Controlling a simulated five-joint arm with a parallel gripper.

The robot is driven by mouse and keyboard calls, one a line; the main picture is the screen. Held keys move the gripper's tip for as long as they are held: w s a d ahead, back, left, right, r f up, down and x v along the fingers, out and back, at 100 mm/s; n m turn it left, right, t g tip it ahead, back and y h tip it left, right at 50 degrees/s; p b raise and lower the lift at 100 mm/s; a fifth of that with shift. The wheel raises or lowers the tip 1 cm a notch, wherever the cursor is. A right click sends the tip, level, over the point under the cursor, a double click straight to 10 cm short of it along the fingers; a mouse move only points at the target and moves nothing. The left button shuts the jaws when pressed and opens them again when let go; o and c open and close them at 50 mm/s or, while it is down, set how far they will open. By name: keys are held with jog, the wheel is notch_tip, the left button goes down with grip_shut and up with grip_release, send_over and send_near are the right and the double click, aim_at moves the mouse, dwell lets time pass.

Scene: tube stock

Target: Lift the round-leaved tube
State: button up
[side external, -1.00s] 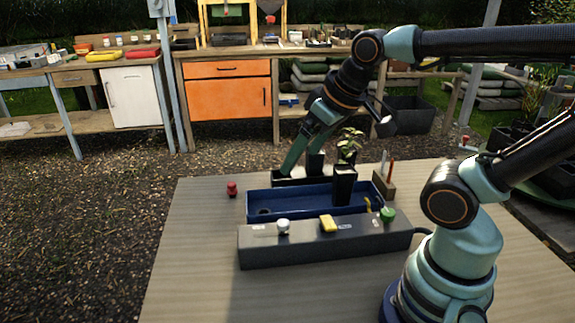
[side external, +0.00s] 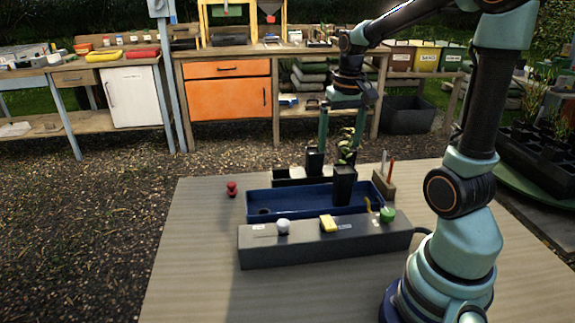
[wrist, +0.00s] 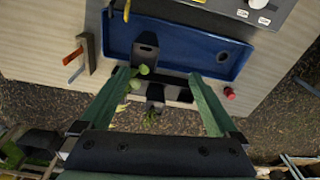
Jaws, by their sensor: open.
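A black square tube (side external: 344,186) stands upright in the blue tray (side external: 270,203), with leaves (side external: 346,150) above it. A second black tube (side external: 315,161) stands behind it by the dark rack. In the wrist view, round green leaves (wrist: 145,70) show near the tube (wrist: 147,48) in the blue tray, and finer leaves (wrist: 152,117) lie lower by the other tube. I cannot tell for sure which plant is the round-leaved one. My gripper (side external: 340,146) points down, open and empty, with its fingers on either side of the foliage. The wrist view shows the spread fingers (wrist: 158,72).
A grey box (side external: 300,244) with a white knob, yellow switch and green button stands in front of the tray. A red knob-like piece (side external: 231,188) sits at left. A wooden holder (side external: 384,184) with upright sticks stands at right. The table's left side is clear.

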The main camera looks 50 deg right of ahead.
aim_at(347, 167)
jog(key=shift+m+g+y, duration=0.3)
jog(key=shift+m+g, duration=0.1)
jog(key=shift+m, duration=0.3)
jog(key=d, duration=0.1)
jog(key=d+f, duration=0.1)
jog(key=s+d+f, duration=0.1)
jog(key=shift+d, duration=0.4)
notch_tip(347, 167, down, 7)
jog(key=shift+r, duration=0.2)
jog(key=shift+w+a+f, duration=0.1)
jog(key=shift+a+f, duration=0.15)
jog(key=shift+f, duration=1.1)
jog(key=shift+w+a+f, duration=0.1)
jog(key=shift+a+f, duration=0.1)
jog(key=shift+f, duration=1.15)
grip_shut()
jog(key=shift+r, duration=0.15)
